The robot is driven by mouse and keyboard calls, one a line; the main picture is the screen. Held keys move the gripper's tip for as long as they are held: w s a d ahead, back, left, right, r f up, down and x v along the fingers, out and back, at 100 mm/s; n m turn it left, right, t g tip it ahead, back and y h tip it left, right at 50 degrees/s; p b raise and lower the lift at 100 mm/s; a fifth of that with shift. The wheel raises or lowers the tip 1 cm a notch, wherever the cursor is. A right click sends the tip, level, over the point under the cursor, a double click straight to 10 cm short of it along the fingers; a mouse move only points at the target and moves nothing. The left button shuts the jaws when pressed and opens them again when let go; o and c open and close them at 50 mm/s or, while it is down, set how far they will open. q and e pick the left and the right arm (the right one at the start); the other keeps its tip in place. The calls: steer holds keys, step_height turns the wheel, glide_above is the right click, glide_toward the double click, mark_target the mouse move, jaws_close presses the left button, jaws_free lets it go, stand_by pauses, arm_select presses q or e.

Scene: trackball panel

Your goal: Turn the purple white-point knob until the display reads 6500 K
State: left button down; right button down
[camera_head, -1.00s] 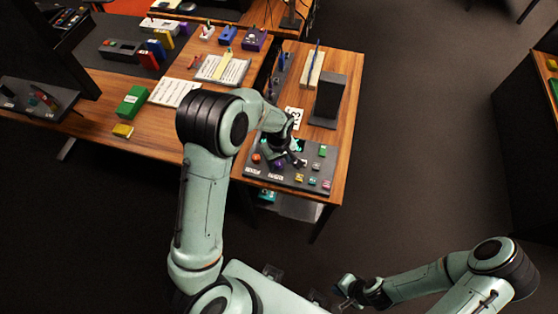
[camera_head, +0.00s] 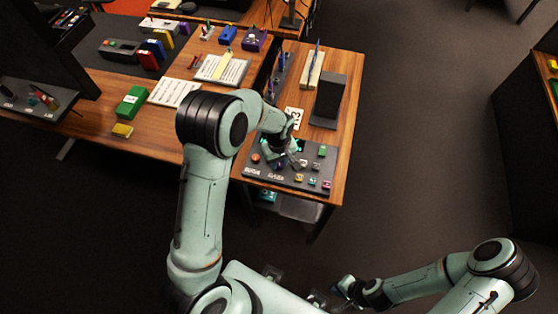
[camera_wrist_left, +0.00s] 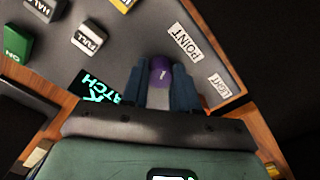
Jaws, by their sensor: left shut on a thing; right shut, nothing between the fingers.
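The purple white-point knob (camera_wrist_left: 161,72) sits on the dark trackball panel (camera_wrist_left: 135,45) in the left wrist view, beside a white label reading "POINT" (camera_wrist_left: 184,42). My left gripper (camera_wrist_left: 163,85) is shut on the knob, with a blue-grey finger on each side of it. In the head view my left gripper (camera_head: 285,158) is over the panel (camera_head: 264,174) and mostly covers the knob. The display (camera_wrist_left: 98,90) shows cyan characters, partly hidden by my gripper; "ATCH" is legible, but no full reading is. My right gripper (camera_head: 345,290) is shut and empty, away from the table.
Several coloured buttons stand on the panel, including a green one (camera_head: 322,151) and, in the left wrist view, a white-topped one marked "FULL" (camera_wrist_left: 89,38). A dark upright block (camera_head: 328,100) stands behind the panel. A green box (camera_head: 131,101) lies on the left table.

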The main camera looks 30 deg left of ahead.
arm_select(q)
steer(key=m+b, duration=0.1)
steer(key=m, duration=0.3)
steer(key=m+b, duration=0.1)
steer(key=m, duration=0.3)
steer(key=shift+m, duration=0.3)
steer(key=m, duration=0.3)
steer(key=shift+m, duration=2.6)
arm_select(e)
steer(key=shift+s+f, duration=0.45)
steer(key=shift+f, duration=0.3)
steer(key=shift+s+f, duration=0.45)
steer(key=shift+f, duration=0.3)
arm_select(q)
steer(key=c, duration=0.8)
jaws_free()
steer(key=shift+c, duration=0.2)
